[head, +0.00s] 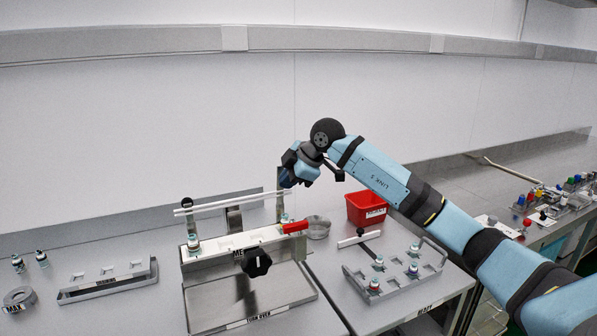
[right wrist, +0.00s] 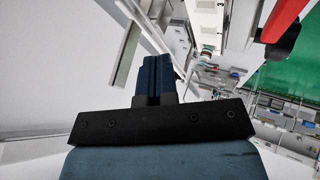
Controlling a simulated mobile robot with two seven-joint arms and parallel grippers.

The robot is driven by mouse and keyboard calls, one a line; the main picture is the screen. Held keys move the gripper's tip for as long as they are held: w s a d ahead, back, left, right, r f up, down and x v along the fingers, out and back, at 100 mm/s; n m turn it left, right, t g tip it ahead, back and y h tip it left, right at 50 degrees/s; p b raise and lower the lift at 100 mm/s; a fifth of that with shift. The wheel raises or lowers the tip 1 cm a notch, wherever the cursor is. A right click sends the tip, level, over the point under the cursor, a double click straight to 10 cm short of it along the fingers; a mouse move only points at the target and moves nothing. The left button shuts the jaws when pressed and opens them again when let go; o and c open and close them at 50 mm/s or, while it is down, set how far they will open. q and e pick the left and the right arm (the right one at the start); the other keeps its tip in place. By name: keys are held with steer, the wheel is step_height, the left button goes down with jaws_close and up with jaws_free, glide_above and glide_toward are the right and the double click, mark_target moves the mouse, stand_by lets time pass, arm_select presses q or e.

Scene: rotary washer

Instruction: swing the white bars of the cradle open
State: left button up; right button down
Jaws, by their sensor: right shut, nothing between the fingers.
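The cradle (head: 240,240) stands on the bench left of centre in the head view, with a black knob (head: 257,262) on its front and a red handle (head: 295,227) at its right end. The white bars (head: 215,207) lie lengthwise above it, between upright posts. Vials (head: 193,244) sit at the cradle's ends below the bars. My right gripper (head: 287,182) is shut and empty, just above the right end of the bars; I cannot tell whether it touches them. My left gripper is not in view.
A red bin (head: 366,208) and a round grey bowl (head: 318,227) stand right of the cradle. A rack with several vials (head: 394,277) is at the right front. A wall stands behind.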

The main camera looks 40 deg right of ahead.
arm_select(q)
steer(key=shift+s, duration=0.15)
arm_select(e)
steer(key=shift+w+d+r, duration=0.1)
steer(key=shift+w+d, duration=0.05)
steer(key=shift+w, duration=0.4)
steer(key=shift+w+d+r, duration=0.1)
steer(key=shift+w, duration=0.45)
